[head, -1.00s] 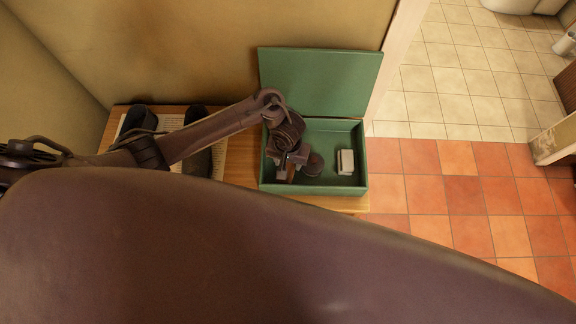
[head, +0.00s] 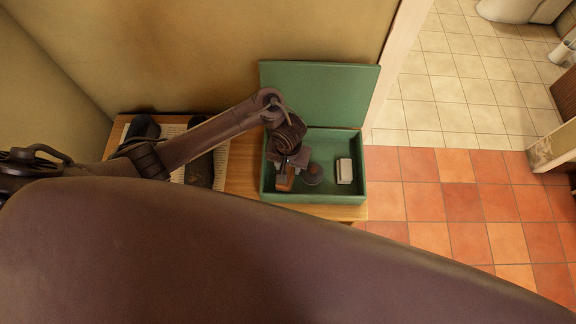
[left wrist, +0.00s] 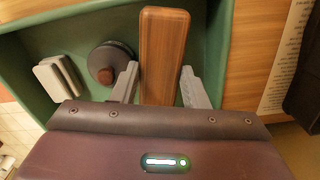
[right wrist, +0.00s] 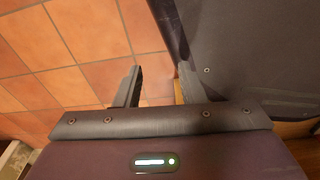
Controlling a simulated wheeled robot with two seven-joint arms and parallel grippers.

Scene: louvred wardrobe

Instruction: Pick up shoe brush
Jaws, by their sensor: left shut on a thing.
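The shoe brush is a brown wooden block (left wrist: 163,55) in the left wrist view, standing between the two grey fingers of my left gripper (left wrist: 160,85). The brush (head: 285,181) also shows in the head view, in the left part of the open green box (head: 318,197), below my left gripper (head: 287,163). The gripper is shut on it. Its bristles are hidden, and I cannot tell whether it is clear of the box floor. My right gripper (right wrist: 157,88) shows only in the right wrist view, open and empty above the tiled floor, beside a dark surface.
In the box are a round dark tin (head: 313,174) and a pale block (head: 344,171), right of the brush. The green lid (head: 320,92) is open at the back. Dark shoes (head: 200,170) rest on paper to the left. Red floor tiles (head: 450,200) lie right.

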